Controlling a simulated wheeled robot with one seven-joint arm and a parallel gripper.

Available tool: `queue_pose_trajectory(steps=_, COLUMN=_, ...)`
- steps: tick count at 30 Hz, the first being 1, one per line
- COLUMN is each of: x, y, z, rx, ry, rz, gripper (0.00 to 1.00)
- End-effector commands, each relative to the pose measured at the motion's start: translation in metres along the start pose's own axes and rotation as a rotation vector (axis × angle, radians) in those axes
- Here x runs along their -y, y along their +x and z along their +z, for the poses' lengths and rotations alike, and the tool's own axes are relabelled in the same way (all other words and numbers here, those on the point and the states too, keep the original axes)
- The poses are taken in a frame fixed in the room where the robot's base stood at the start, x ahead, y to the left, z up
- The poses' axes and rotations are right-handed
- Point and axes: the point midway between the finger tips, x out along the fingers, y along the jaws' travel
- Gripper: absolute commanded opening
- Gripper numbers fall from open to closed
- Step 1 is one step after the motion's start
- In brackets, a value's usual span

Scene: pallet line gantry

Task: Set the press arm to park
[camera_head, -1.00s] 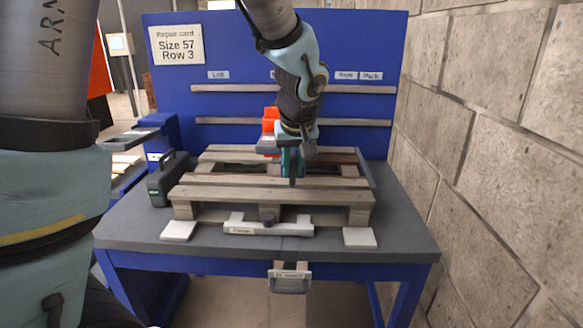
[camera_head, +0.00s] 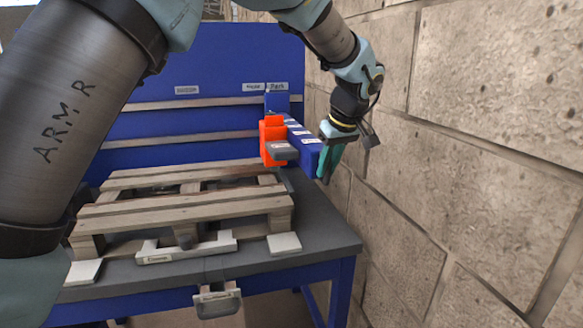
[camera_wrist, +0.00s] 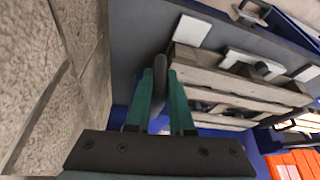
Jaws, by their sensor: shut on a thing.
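The press arm is a blue beam (camera_head: 304,142) with an orange block (camera_head: 268,140) and a grey pad (camera_head: 283,150). My gripper (camera_head: 325,174) is at the beam's outer end by the wall. In the wrist view the teal fingers (camera_wrist: 161,80) close around a dark grey bar (camera_wrist: 159,88), which looks like the arm's handle. The orange block also shows in the wrist view (camera_wrist: 292,165). The beam's mount is partly hidden.
The wooden pallet (camera_head: 190,206) lies on the grey bench top (camera_head: 330,222), with a white clamp bar (camera_head: 190,249) at its front. A rough block wall (camera_head: 470,120) stands close on the right of my gripper. A drawer handle (camera_head: 217,301) juts from the bench front.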

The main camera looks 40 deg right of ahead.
Motion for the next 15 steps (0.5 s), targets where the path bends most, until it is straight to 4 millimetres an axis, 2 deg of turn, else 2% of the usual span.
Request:
queue_pose_trajectory(steps=1, x=-0.013, y=-0.003, z=0.002, rx=0.001, ry=0.002, rz=0.003, gripper=0.0)
queue_pose_trajectory(steps=6, x=-0.037, y=-0.004, z=0.006, rx=0.0, ry=0.001, rz=0.002, gripper=0.0)
queue_pose_trajectory(steps=15, x=-0.051, y=-0.004, z=0.009, rx=0.0, ry=0.0, rz=0.003, gripper=0.0)
